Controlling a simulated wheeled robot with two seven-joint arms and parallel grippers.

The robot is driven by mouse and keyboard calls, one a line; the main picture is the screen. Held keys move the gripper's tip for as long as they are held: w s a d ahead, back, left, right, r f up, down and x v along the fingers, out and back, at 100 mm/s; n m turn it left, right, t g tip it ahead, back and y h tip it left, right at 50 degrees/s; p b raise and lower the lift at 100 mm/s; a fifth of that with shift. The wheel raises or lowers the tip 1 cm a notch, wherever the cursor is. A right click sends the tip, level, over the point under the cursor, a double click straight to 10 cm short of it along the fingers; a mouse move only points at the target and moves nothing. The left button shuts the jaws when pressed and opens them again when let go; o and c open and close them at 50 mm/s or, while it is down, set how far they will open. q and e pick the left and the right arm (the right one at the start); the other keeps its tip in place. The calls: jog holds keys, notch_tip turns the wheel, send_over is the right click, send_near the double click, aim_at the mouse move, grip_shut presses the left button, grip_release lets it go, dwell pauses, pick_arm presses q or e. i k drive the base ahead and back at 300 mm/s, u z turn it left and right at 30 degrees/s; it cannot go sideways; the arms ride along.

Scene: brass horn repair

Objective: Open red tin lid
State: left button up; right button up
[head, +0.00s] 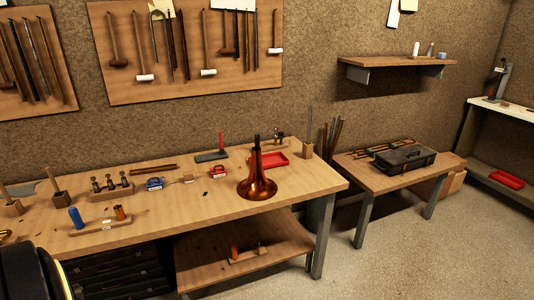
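A small red tin (218,172) with a pale label sits on the workbench (320,178), left of the copper-coloured horn bell (258,184). It is too small in the head view to tell whether its lid is open or shut. A similar blue tin (154,184) sits further left. Neither gripper's fingers are in view. A dark rounded part with a yellow ring at the lower left corner appears to be part of my own arm.
A red tray (269,160) lies behind the bell. A blue cylinder (76,218) and a copper piece (120,213) stand on a wooden block at front left. A black toolbox (405,158) is on the right-hand table. The bench front between block and bell is fairly clear.

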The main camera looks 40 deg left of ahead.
aim_at(220, 169)
jog(key=u, duration=0.3)
jog(key=i, duration=1.6)
jog(key=u, duration=1.75)
jog(key=i, duration=0.75)
jog(key=u, duration=0.6)
